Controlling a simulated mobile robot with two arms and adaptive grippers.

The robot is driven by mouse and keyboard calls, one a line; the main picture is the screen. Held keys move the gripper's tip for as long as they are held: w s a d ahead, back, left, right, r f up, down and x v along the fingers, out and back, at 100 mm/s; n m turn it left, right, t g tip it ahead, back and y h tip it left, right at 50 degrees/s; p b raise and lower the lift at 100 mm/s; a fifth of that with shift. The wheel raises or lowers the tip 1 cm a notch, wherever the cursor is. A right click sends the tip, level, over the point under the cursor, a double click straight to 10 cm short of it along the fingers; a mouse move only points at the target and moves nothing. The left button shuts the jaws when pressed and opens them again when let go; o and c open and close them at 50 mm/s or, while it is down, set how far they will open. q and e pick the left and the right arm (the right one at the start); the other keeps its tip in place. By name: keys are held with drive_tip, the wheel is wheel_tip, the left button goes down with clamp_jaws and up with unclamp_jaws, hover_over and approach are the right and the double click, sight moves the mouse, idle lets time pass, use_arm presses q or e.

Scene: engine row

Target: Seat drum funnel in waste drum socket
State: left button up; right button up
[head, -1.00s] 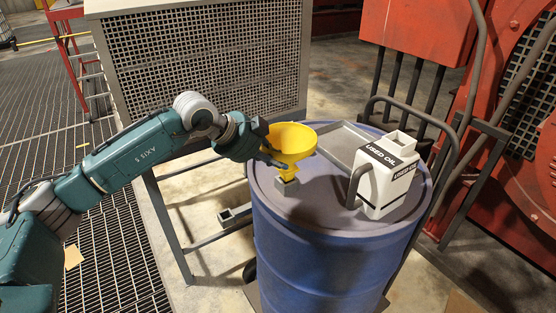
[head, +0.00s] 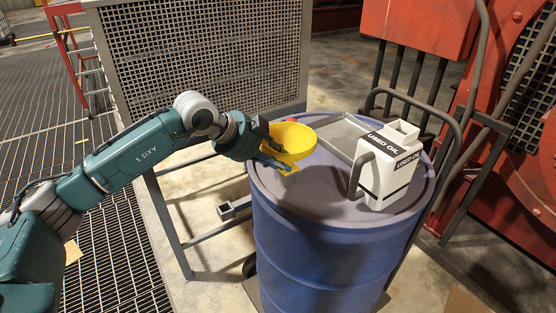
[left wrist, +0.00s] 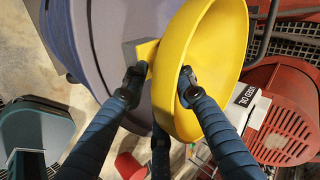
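In the left wrist view the funnel (left wrist: 215,60) lies between my gripper's fingertips (left wrist: 160,80). There its yellow lower end meets the grey socket (left wrist: 134,47). How deep it sits in the socket is hidden. In the head view the funnel and fingers cover the socket. My right gripper is not in view.
A white used oil jug (head: 390,172) stands on the drum's right side, with a grey tray (head: 340,133) behind it. A perforated metal cabinet (head: 205,60) stands behind, and red machinery (head: 520,130) is at right.

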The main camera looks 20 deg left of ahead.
use_arm(q)
drive_tip(key=shift+s+a+r, duration=0.1)
drive_tip(key=shift+a+r, duration=0.05)
drive_tip(key=v, duration=1.1)
drive_tip(key=shift+s+r, duration=0.15)
drive_tip(key=shift+r, duration=0.05)
drive_tip(key=shift+a, duration=0.15)
